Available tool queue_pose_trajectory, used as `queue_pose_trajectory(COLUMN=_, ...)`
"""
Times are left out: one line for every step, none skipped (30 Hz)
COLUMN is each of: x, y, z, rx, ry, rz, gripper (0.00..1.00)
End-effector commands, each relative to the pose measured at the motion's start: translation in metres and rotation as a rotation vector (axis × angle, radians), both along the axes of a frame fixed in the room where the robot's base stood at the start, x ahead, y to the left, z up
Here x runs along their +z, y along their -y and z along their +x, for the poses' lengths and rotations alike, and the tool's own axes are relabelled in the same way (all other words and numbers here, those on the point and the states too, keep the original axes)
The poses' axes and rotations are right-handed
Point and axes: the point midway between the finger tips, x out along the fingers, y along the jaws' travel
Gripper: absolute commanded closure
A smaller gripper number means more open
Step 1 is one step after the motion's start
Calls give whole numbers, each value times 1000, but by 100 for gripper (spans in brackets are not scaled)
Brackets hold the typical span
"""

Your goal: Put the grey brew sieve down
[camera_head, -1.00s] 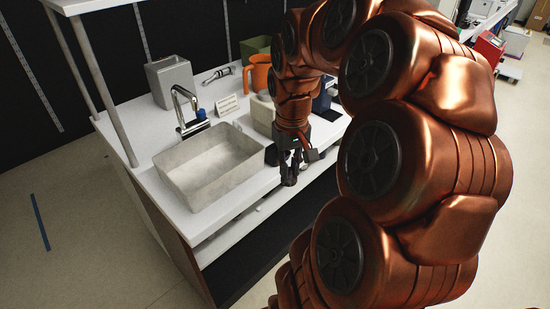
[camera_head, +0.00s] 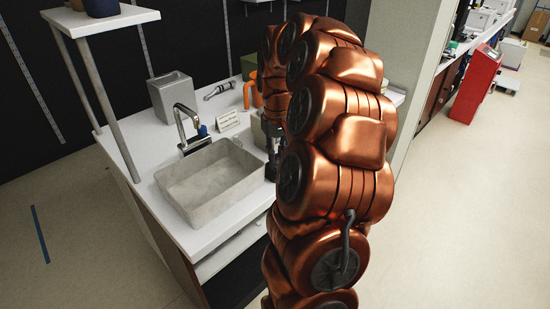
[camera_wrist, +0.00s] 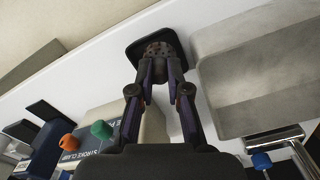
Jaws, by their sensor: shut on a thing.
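The grey brew sieve (camera_wrist: 157,48) shows in the wrist view as a small round dark grey piece at the tips of my gripper (camera_wrist: 162,72). My gripper is shut on it. The sieve is over a black square pad (camera_wrist: 133,50) on the white counter; I cannot tell whether it touches the pad. In the head view, my gripper (camera_head: 271,165) is mostly hidden behind my own arm, just right of the sink, and the sieve cannot be made out.
The grey sink (camera_head: 210,180) is beside my gripper, with a chrome tap (camera_head: 181,120) behind it. In the wrist view, a beige block (camera_wrist: 153,128) stands close to my fingers, with a blue labelled box (camera_wrist: 70,160) further left. An orange jug (camera_head: 251,90) stands further back.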

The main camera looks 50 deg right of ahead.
Motion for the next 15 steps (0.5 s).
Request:
queue_pose_trajectory(x=0, y=3, z=4, rx=0, ry=-1, rz=0, gripper=100)
queue_pose_trajectory(x=0, y=4, z=6, rx=1, ry=-1, rz=0, gripper=100)
queue_pose_trajectory(x=-1, y=5, z=8, rx=1, ry=0, rz=0, gripper=100)
queue_pose_trajectory(x=-1, y=6, z=9, rx=1, ry=0, rz=0, gripper=100)
queue_pose_trajectory(x=-1, y=7, z=10, rx=1, ry=0, rz=0, gripper=100)
queue_pose_trajectory(x=-1, y=7, z=11, rx=1, ry=0, rz=0, gripper=100)
queue_pose_trajectory(x=-1, y=8, z=12, rx=1, ry=1, rz=0, gripper=100)
queue_pose_trajectory(x=-1, y=8, z=12, rx=1, ry=1, rz=0, gripper=100)
queue_pose_trajectory(x=-1, y=8, z=12, rx=1, ry=1, rz=0, gripper=100)
queue_pose_trajectory(x=-1, y=9, z=13, rx=1, ry=1, rz=0, gripper=100)
queue_pose_trajectory(x=-1, y=9, z=14, rx=1, ry=1, rz=0, gripper=100)
queue_pose_trajectory(x=-2, y=10, z=15, rx=1, ry=1, rz=-1, gripper=100)
queue_pose_trajectory(x=-2, y=11, z=16, rx=0, ry=1, rz=-1, gripper=100)
queue_pose_trajectory(x=-2, y=12, z=17, rx=0, ry=1, rz=-1, gripper=100)
queue_pose_trajectory(x=-5, y=12, z=17, rx=0, ry=0, rz=-1, gripper=100)
